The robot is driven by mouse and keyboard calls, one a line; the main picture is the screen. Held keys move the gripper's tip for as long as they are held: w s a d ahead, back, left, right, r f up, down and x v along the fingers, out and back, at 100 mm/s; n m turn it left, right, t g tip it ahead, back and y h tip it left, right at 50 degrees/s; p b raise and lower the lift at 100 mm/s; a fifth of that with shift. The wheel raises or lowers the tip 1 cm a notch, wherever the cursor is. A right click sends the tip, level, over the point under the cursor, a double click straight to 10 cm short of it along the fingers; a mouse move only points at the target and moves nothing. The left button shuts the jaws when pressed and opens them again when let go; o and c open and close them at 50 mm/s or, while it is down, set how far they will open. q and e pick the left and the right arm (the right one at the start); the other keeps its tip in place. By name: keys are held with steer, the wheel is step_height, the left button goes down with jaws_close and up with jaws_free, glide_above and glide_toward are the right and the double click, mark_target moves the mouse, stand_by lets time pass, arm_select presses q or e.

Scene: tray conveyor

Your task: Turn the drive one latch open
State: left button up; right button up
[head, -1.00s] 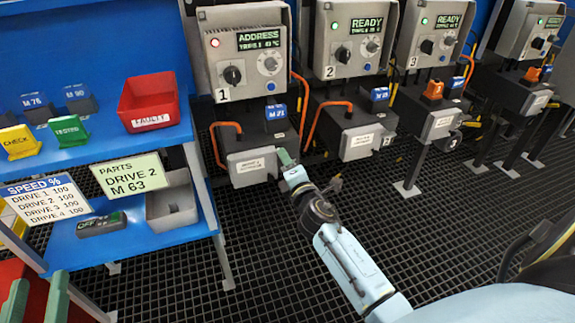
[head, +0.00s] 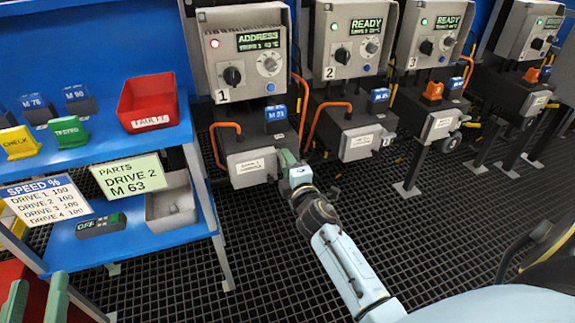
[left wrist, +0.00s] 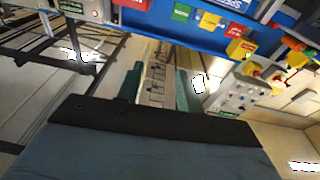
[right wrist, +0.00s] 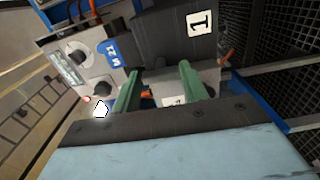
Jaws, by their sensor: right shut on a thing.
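Drive one's control box (head: 245,55) carries the number 1, a lit red lamp and a display reading ADDRESS. Below it is its dark drive unit (head: 255,128) with a grey labelled front cover (head: 251,167). My right gripper (head: 285,160) is at the right end of that cover and shut on the drive one latch, which its fingers and wrist hide. In the right wrist view its green fingers (right wrist: 162,88) stand apart in front of the unit marked 1. My left gripper (head: 38,300) is open and empty at the lower left, away from the drives; it also shows in the left wrist view (left wrist: 157,88).
Drives two (head: 352,48) and three (head: 430,45) stand to the right, displays reading READY. A blue shelf (head: 110,145) at the left holds a red FAULTY bin (head: 152,103), and a grey bin (head: 170,207) is on its lower level. The grating floor in front is clear.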

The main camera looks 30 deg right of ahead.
steer(key=o, duration=1)
steer(key=shift+s, duration=0.1)
arm_select(q)
step_height(320, 180, down, 9)
steer(key=s+a+g+y+p, duration=0.2)
steer(key=g, duration=0.4)
steer(key=shift+a+f, duration=0.2)
arm_select(e)
steer(key=v, duration=1.3)
steer(key=shift+s+a, duration=0.1)
steer(key=shift+a, duration=0.05)
